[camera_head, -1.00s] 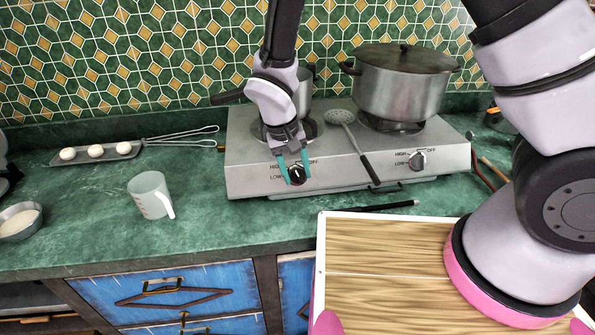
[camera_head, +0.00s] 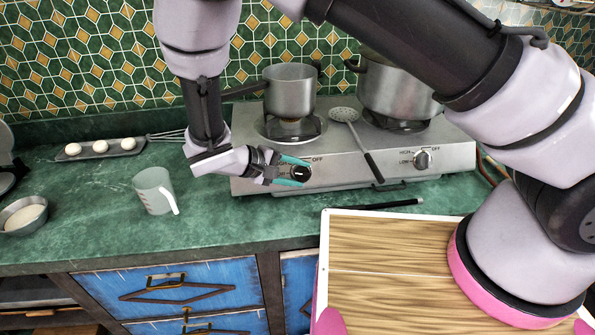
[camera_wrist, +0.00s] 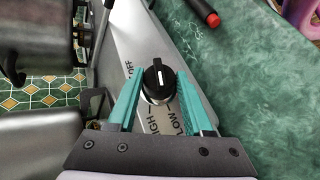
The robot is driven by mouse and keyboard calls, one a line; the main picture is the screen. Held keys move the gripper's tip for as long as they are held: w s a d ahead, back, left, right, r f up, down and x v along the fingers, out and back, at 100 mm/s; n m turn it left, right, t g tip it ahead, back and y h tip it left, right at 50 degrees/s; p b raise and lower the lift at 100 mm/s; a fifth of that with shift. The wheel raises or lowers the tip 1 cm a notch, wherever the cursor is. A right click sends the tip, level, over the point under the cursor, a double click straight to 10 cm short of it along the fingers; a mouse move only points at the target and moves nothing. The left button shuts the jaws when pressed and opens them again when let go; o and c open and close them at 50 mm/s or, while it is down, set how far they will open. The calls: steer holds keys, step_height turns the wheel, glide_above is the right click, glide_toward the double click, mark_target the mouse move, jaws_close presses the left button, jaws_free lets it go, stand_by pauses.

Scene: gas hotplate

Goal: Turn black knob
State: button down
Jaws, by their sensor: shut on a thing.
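The black knob (camera_head: 300,173) is at the left of the hotplate's front panel, beside the OFF, HIGH and LOW marks. My gripper (camera_head: 297,172) comes to it from the left, with its teal fingers at the knob. The gas hotplate (camera_head: 350,172) stands on the green counter. A second knob (camera_head: 422,160) is on the right of the panel, apart from my gripper.
A saucepan (camera_head: 290,95) and a large pot (camera_head: 395,90) stand on the burners. A skimmer (camera_head: 358,138) lies between them. A measuring cup (camera_head: 154,190) stands left of my gripper. A dark utensil (camera_head: 378,205) lies before the hotplate.

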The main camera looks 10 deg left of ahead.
steer(key=shift+f+n+t+h, duration=0.1)
steer(key=shift+n+t+h, duration=0.4)
steer(key=shift+n+t, duration=0.4)
steer(key=shift+c, duration=1.6)
jaws_free()
steer(key=shift+s, duration=0.1)
steer(key=v, duration=1)
steer(key=shift+s+a, duration=0.25)
steer(key=shift+c, duration=1.2)
